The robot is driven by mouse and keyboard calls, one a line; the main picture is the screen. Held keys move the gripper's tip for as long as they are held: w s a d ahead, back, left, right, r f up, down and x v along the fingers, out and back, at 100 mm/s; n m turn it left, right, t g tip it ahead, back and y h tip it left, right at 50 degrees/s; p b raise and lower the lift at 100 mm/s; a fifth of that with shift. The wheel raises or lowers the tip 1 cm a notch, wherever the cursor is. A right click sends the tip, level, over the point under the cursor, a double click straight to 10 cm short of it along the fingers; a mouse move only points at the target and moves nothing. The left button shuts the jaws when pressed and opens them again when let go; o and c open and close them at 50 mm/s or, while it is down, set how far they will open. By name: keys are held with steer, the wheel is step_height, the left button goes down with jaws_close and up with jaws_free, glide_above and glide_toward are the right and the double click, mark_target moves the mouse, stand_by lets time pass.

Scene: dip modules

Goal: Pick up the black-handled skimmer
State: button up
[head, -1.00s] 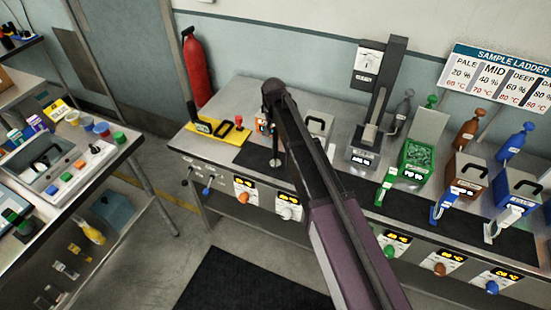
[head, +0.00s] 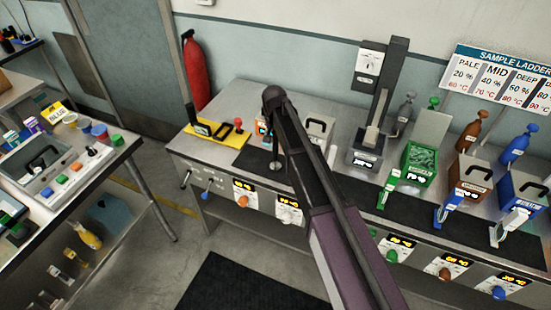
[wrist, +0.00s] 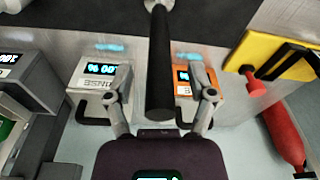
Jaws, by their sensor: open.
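The black-handled skimmer stands at the left part of the bench in the head view (head: 276,164), mostly hidden by my arm. In the wrist view its black handle (wrist: 158,75) points toward the camera, with a pale metal end at the top edge. My gripper (wrist: 160,88) is open, with one finger on each side of the handle and a gap on both sides. In the head view my gripper is hard to make out behind my arm.
A grey box (wrist: 97,92) and an orange box (wrist: 186,86) stand behind the handle. A yellow tray (head: 202,138) with a black handle and a red knob lie nearby. Green (head: 418,166), brown (head: 470,183) and blue (head: 518,200) modules stand to the right on the bench.

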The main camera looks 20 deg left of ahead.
jaws_close()
steer(key=shift+r, duration=0.15)
step_height(320, 180, up, 4)
steer(key=p, duration=0.3)
steer(key=shift+f+p, duration=0.25)
steer(key=shift+p, duration=0.15)
steer(key=s+d, duration=0.4)
steer(key=s, duration=0.3)
steer(key=s+d+r+p, duration=0.1)
steer(key=s+d, duration=0.2)
steer(key=s, duration=0.4)
steer(key=shift+d, duration=0.4)
steer(key=shift+r, duration=0.1)
